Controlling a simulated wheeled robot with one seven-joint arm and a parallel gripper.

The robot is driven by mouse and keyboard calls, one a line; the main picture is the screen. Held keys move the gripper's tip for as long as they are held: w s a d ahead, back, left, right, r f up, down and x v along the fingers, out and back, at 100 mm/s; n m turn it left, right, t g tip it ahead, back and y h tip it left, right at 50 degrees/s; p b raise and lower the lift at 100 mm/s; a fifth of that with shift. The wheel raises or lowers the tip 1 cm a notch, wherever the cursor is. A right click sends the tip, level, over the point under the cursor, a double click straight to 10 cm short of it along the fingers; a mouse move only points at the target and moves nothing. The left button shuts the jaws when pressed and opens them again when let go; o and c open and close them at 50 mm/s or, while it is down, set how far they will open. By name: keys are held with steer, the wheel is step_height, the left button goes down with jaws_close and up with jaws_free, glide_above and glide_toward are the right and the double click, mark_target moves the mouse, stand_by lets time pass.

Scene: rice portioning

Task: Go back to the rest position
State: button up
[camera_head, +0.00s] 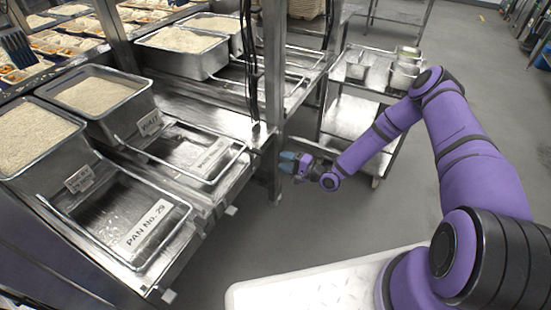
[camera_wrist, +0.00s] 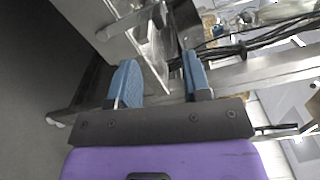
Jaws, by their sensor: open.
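My gripper (camera_head: 296,164) is at the end of my purple arm, near the upright post at the corner of the steel rack in the head view. In the wrist view my gripper (camera_wrist: 160,82) shows two blue fingers spread apart with nothing held between them. A steel frame and black cables are seen beyond the fingers. From these views I cannot tell how far the fingers are from the post.
Rice pans (camera_head: 108,95) stand on the steel rack at left, with an empty-looking slot labelled "PAN No. 29" (camera_head: 148,232) in front. A steel cart (camera_head: 350,118) carries small metal containers (camera_head: 403,72). A white surface (camera_head: 300,292) is at the bottom. Grey floor lies between.

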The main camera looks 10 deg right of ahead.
steer(key=shift+s+d, duration=0.3)
stand_by(0.4)
